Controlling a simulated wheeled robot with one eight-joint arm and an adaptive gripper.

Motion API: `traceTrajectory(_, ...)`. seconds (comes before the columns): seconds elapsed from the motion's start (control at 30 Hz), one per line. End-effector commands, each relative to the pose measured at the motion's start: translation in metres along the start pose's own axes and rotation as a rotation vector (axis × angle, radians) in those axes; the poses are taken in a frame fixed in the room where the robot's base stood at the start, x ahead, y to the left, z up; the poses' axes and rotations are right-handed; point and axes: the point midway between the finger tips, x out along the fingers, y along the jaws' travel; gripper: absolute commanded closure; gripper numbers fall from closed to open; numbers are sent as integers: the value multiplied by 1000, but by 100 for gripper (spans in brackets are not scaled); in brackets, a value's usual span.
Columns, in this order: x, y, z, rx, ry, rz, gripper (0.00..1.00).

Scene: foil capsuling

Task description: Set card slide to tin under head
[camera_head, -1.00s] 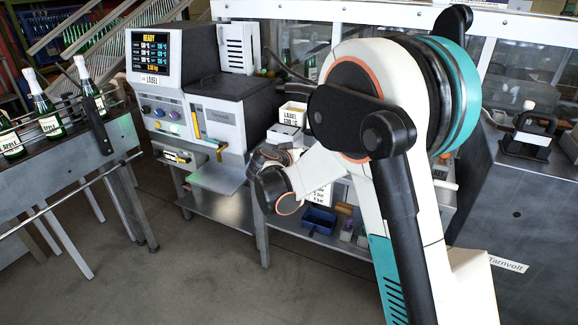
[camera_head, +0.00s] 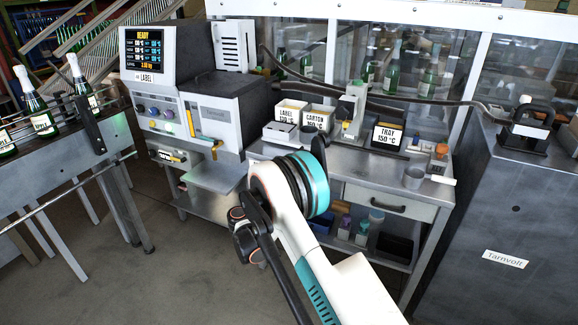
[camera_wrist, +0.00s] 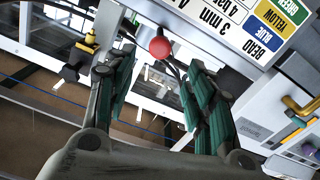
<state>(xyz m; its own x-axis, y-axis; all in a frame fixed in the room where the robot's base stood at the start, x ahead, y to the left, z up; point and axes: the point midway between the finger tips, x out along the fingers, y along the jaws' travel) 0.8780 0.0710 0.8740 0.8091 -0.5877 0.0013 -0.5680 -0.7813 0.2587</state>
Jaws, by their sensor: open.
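My gripper (camera_wrist: 158,62) is open in the wrist view, its two green-padded fingers spread apart. A red ball knob (camera_wrist: 160,48) shows between and beyond the fingertips; I cannot tell how far off it is, and nothing is held. Behind it is a white printed panel (camera_wrist: 235,22) with green, yellow and blue colour blocks and "3 mm" text. In the head view, the machine (camera_head: 215,110) with a "READY" screen (camera_head: 151,50) has a small "LABEL" sign. My gripper is not clearly seen there. I cannot make out the card slide or a tin.
Cards reading LABEL (camera_head: 288,115), CARTON (camera_head: 315,120) and TRAY (camera_head: 388,137) stand on the bench (camera_head: 350,175). Bottles (camera_head: 32,100) stand on the left conveyor. A yellow lever (camera_wrist: 300,106) shows at the wrist view's right.

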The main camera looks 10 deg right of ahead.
Motion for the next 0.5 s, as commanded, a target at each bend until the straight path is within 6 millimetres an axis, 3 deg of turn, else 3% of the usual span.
traceTrajectory(0.3,65,1,3,0,-2,2,51)
traceTrajectory(0.5,96,0,2,0,-1,1,51)
